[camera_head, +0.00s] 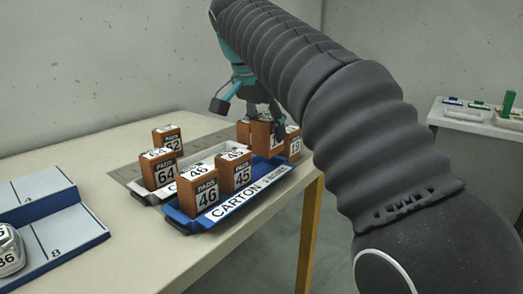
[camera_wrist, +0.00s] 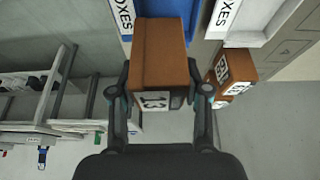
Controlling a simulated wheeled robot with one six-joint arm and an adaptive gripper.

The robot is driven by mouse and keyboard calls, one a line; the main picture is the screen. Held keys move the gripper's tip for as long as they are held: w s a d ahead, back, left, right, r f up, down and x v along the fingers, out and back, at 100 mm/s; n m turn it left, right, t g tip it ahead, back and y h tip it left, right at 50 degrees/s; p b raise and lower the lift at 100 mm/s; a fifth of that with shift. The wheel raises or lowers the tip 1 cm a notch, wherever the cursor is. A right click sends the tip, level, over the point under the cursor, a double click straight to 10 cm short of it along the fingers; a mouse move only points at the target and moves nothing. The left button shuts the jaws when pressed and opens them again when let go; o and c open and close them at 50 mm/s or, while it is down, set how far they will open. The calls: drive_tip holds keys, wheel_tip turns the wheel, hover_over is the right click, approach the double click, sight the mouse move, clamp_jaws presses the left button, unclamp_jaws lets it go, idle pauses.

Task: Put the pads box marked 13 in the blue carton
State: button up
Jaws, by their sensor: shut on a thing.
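The pads box marked 13 (camera_wrist: 158,50) is a brown box with a white number label, held between the fingers of my gripper (camera_wrist: 160,98) in the wrist view. In the head view, my gripper (camera_head: 250,100) is over the far end of the blue carton (camera_head: 225,212); a brown box (camera_head: 262,138) below it is partly hidden by my arm, its number unclear. The blue carton also shows behind the held box in the wrist view (camera_wrist: 192,12). Boxes marked 46 (camera_head: 198,193) and 45 (camera_head: 234,173) stand in its near part. I cannot tell whether the held box touches the carton.
A pale carton (camera_head: 140,187) beside the blue one holds a box marked 64 (camera_head: 159,170). A box marked 62 (camera_head: 167,138) stands behind it. A box marked 19 (camera_head: 293,144) is near the table's right edge. A blue-and-white tray (camera_head: 60,235) lies at left.

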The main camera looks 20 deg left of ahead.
sight(261, 149)
drive_tip(key=shift+a+f, duration=0.4)
drive_tip(key=shift+a, duration=0.25)
drive_tip(key=shift+f+b, duration=0.8)
drive_tip(key=shift+f, duration=1.2)
drive_tip(key=shift+f, duration=0.15)
drive_tip(key=o, duration=1.2)
drive_tip(key=shift+c, duration=0.2)
drive_tip(key=p+v, duration=0.4)
drive_tip(key=v, duration=0.8)
drive_tip(key=shift+r, duration=0.2)
